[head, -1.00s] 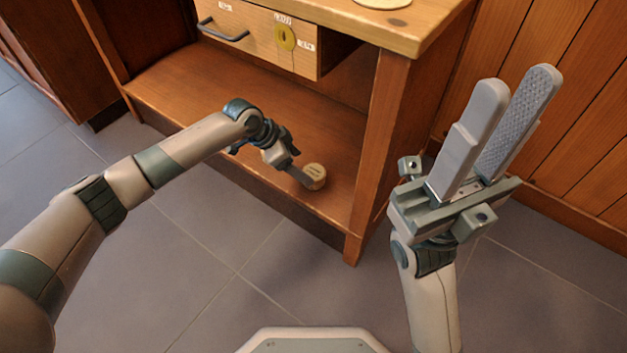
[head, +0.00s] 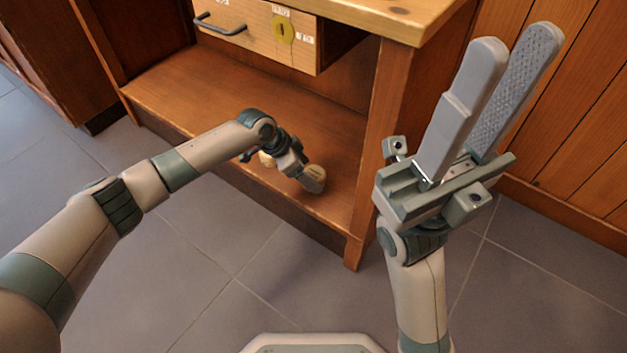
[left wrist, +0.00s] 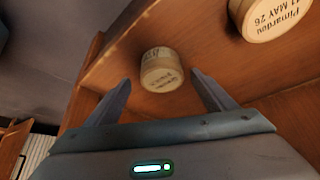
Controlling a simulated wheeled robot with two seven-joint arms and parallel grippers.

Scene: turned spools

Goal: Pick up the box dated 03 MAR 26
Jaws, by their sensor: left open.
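A small round pale wooden box (head: 317,173) stands on the low shelf (head: 200,92) near its front right. In the left wrist view this box (left wrist: 162,70) is ahead of and between my left fingertips, with gaps at both sides; the dark lettering on it is too small to read. My left gripper (left wrist: 162,84) is open and empty; in the head view it (head: 311,180) reaches down beside the box. A second round box (left wrist: 268,16) shows "MAY 26" on its lid; a box (head: 266,159) is partly hidden behind my left wrist. My right gripper (head: 512,42) is open, empty and raised.
A drawer (head: 255,38) with a dark handle and a yellow lock plate sits above the shelf. A wooden leg (head: 378,140) stands right of the boxes. Panelled wall is at the right. The grey tiled floor in front is clear.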

